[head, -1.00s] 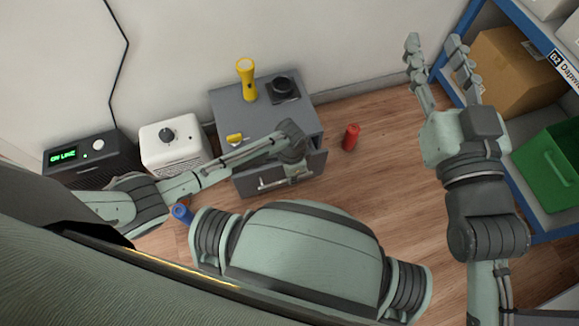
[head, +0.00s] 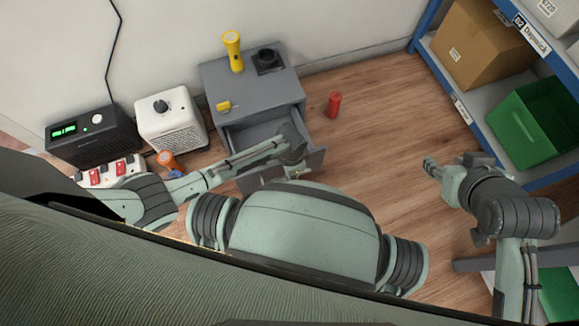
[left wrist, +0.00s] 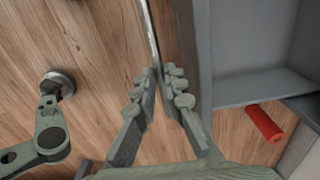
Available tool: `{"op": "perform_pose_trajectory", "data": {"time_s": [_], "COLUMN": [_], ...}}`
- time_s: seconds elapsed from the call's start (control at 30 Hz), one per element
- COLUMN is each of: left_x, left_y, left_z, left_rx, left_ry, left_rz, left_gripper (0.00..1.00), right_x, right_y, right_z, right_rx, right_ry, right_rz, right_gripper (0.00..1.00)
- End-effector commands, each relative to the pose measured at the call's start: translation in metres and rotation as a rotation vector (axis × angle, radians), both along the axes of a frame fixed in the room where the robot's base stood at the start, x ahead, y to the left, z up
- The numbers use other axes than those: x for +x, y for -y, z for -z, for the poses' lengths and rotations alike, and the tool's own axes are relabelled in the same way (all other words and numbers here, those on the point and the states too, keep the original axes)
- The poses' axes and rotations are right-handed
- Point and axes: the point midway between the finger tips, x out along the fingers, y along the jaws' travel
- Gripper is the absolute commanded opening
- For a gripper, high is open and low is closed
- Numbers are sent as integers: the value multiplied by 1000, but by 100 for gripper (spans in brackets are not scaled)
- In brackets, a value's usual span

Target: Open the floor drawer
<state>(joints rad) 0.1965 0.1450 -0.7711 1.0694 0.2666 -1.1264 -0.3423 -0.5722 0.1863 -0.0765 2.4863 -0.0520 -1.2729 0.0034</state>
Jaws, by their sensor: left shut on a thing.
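The grey floor cabinet (head: 285,92) stands against the wall. Its drawer (head: 262,132) is pulled out, and the visible part of its grey inside looks empty. The drawer's interior also shows at the right of the left wrist view (left wrist: 235,88). My left gripper (head: 292,172) is at the drawer front, shut on the handle, which the fingers partly hide in the head view. In the left wrist view its fingers (left wrist: 162,82) close around the bar at the drawer front. My right gripper (head: 432,168) is away to the right, empty, its fingers foreshortened.
A yellow flashlight (head: 232,50) and a black item (head: 268,60) stand on the cabinet. A red cylinder (head: 334,104) is on the floor beside it. A white box (head: 170,120) stands left; a blue shelf (head: 452,98) with a green crate (head: 540,120) stands right.

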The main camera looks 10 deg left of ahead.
Motion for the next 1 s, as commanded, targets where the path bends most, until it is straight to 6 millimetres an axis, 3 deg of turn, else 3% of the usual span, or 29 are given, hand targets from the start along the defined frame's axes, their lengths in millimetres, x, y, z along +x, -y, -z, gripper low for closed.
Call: {"op": "perform_pose_trajectory", "data": {"time_s": [0.5,0.53,0.7,1.0], "left_x": [-3,-3,-3,-3], "left_y": [3,3,2,2], "left_z": [0,0,0,-1], "left_rx": [-1,-1,-1,-1], "left_ry": [0,0,0,1], "left_rz": [0,0,0,0], "left_gripper": [0,13,32,32], "right_x": [-8,-8,-8,-8], "right_y": [7,7,7,6], "right_z": [4,4,5,4], "right_rx": [-14,-14,-14,-13], "right_ry": [-43,-43,-43,-40], "right_rz": [16,16,16,14], "right_gripper": [40,40,40,40]}}
